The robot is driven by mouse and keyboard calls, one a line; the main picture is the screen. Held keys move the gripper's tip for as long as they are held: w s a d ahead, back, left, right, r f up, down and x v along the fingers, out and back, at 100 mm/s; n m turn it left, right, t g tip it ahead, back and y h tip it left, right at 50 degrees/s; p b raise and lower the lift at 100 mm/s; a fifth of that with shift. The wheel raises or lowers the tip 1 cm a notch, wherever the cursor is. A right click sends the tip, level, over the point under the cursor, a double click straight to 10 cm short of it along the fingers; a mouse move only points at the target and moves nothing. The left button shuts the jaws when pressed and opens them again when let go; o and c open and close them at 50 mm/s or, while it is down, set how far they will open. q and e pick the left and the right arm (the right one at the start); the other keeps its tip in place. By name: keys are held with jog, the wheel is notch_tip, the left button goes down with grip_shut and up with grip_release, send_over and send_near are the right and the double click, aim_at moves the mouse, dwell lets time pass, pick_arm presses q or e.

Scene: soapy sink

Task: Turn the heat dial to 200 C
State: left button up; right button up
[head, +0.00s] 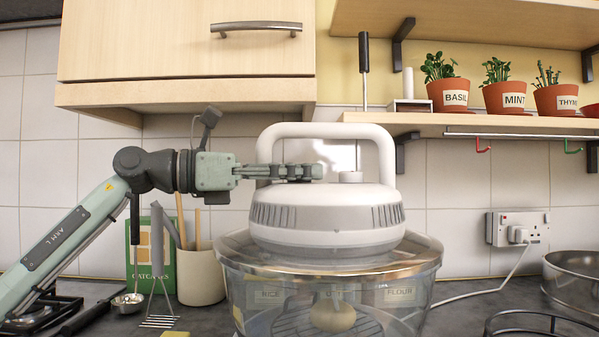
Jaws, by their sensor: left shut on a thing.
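A white halogen oven lid (328,215) with a big arched handle sits on a clear glass bowl (270,300). My left gripper (312,172) reaches in from the left, level, across the left post of the handle to the top of the lid. Its fingers are shut just above the lid's top, where they seem to hold the heat dial, which they hide. A small white knob (350,177) stands on the lid right of the fingertips, apart from them. No dial markings can be read. My right gripper is not in view.
A wall cupboard (185,50) hangs above my left arm. A shelf with potted herbs (455,95) is at upper right. A utensil pot (200,275) stands left of the bowl, a metal colander (575,280) at far right. A cable runs to the socket (517,228).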

pick_arm(q)
jog(key=shift+m+g, duration=0.7)
jog(key=shift+g, duration=0.3)
jog(key=o, duration=1.2)
jog(key=shift+a, duration=0.15)
jog(key=a, duration=0.4)
jog(key=s+a, duration=0.1)
jog(key=a, duration=0.6)
jog(key=shift+s+a, duration=0.35)
